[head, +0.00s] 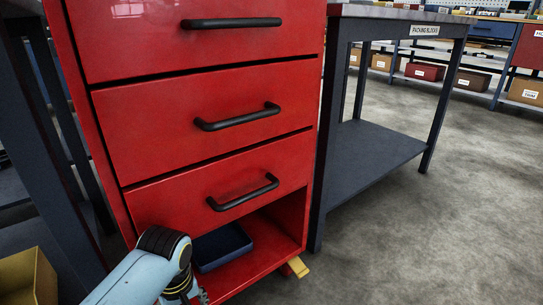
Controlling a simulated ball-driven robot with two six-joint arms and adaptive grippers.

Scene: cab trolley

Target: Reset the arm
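My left arm comes in from the lower left, its light blue link and black joint in front of the trolley's lower left corner. Its gripper fingers are hidden or cut off at the bottom edge. My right arm and gripper are out of the picture. The red trolley (205,147) fills the left and middle of the head view. Its drawers look shut, each with a black bar handle, the lowest handle (243,192) just above an open bottom bay. A dark blue tray (221,246) sits in that bay, right of my arm.
A dark workbench (375,152) with a low shelf stands right of the trolley, labelled "PACKING BLOCKS". A yellow bin (27,278) is at the lower left, by a dark frame. A yellow piece (298,266) juts from the trolley's base. The concrete floor (440,245) at right is clear.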

